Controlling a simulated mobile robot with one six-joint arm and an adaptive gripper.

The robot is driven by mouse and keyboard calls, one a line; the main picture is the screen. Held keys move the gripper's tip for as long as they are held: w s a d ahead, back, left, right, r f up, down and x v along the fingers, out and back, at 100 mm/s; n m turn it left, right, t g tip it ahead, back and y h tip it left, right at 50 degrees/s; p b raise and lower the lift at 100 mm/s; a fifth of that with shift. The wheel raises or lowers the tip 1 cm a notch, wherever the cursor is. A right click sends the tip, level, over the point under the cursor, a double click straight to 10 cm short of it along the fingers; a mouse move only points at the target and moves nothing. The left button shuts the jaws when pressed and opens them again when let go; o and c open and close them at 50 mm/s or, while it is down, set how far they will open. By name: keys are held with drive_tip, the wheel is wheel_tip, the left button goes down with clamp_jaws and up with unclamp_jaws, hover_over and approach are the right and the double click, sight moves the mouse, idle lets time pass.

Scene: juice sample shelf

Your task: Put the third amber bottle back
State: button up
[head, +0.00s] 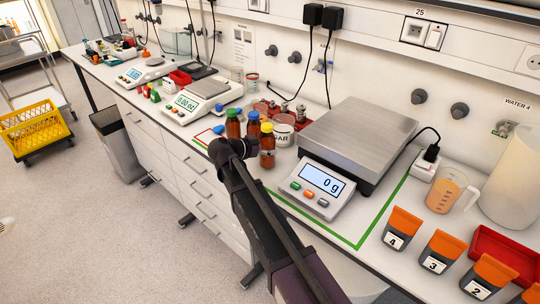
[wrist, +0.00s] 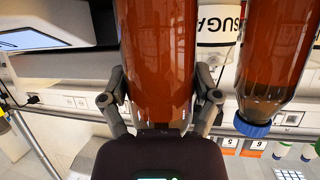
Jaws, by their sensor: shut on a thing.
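Three amber bottles stand close together left of the large scale in the head view. The yellow-capped amber bottle (head: 267,148) is nearest the counter's front. My gripper (head: 249,147) reaches it from the left and is shut on its body. In the wrist view the held amber bottle (wrist: 158,60) fills the middle, between both fingers; its cap is hidden. A blue-capped bottle (wrist: 270,70) hangs inverted in that picture at the right. I cannot tell whether the held bottle touches the counter.
The large scale (head: 362,135) reads 0 g and lies right of the bottles. A sugar jar (head: 283,130) stands close behind the held bottle. Green tape (head: 360,247) and red tape (head: 204,138) mark the counter. Numbered orange-topped containers (head: 401,229) and a measuring jug (head: 447,190) stand right.

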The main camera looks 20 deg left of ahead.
drive_tip(key=shift+f+b, duration=0.3)
drive_tip(key=shift+f, duration=0.3)
drive_tip(key=shift+f, duration=0.15)
drive_tip(key=o, duration=1.1)
drive_tip(key=shift+o, duration=0.2)
drive_tip(key=shift+r, duration=0.25)
drive_tip(key=p+v, duration=0.4)
drive_tip(key=v, duration=0.8)
drive_tip(key=shift+p, duration=0.3)
